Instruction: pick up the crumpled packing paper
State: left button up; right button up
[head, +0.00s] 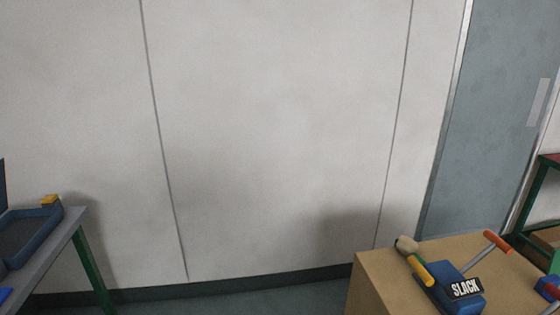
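I see nothing that is clearly the crumpled packing paper. A small tan lump (405,244) sits on top of the brown box-like stand (375,285) at the lower right, against the end of a yellow handle (421,270). It is too small to tell whether it is paper or part of a tool. Neither of my grippers shows in the head view.
A blue device (452,284) labelled SLACK, with an orange-ended handle (496,242), is on the stand. A table (75,222) at left holds a blue tray (45,232) and a yellow block (49,200). A grey door (490,120) is at right. Floor (240,300) between looks clear.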

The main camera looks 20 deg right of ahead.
aim_at(405, 245)
jog(key=i+z, duration=0.2)
jog(key=z, duration=0.3)
jog(key=i+j+z, duration=0.15)
jog(key=z, duration=0.3)
jog(key=i+j+z, duration=0.15)
jog(key=z, duration=0.35)
jog(key=i+j+z, duration=0.15)
jog(key=z, duration=0.35)
jog(key=j+z, duration=0.45)
jog(key=i+l, duration=0.05)
